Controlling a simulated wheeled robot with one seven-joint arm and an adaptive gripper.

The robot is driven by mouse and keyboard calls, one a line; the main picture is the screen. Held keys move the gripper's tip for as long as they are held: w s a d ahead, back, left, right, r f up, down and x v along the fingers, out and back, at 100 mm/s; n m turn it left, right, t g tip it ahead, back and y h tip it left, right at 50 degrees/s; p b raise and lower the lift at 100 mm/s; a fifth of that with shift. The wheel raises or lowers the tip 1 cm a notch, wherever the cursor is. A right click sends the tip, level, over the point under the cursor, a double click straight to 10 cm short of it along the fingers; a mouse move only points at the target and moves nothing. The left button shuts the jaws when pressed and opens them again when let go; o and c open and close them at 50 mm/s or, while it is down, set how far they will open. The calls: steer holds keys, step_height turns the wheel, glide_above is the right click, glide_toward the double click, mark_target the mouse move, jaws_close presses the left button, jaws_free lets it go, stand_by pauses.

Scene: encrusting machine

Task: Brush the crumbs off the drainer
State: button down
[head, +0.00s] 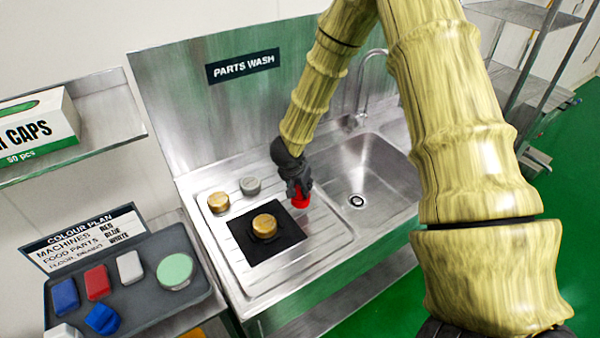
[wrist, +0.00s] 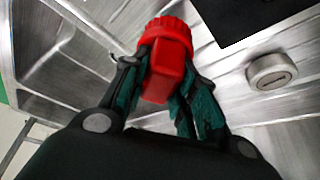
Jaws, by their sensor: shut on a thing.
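My gripper (head: 300,190) is shut on a red brush (head: 301,201), above or at the right part of the drainer (head: 328,232), close to the sink basin. In the wrist view the red brush (wrist: 168,70) sits between both fingers (wrist: 165,85), its wider ridged end pointing away from the palm. Whether it touches the steel is unclear. The drainer is ribbed steel. A black mat (head: 246,254) lies on it with a brass round part (head: 264,226) on top. I cannot make out separate crumbs in either view.
The sink basin (head: 372,170) and tap (head: 372,62) are at right. A grey tray (head: 150,312) at lower left holds blue, red and white blocks and a green disc.

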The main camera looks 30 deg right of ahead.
steer(key=shift+r+p, duration=0.4)
steer(key=shift+r, duration=1.4)
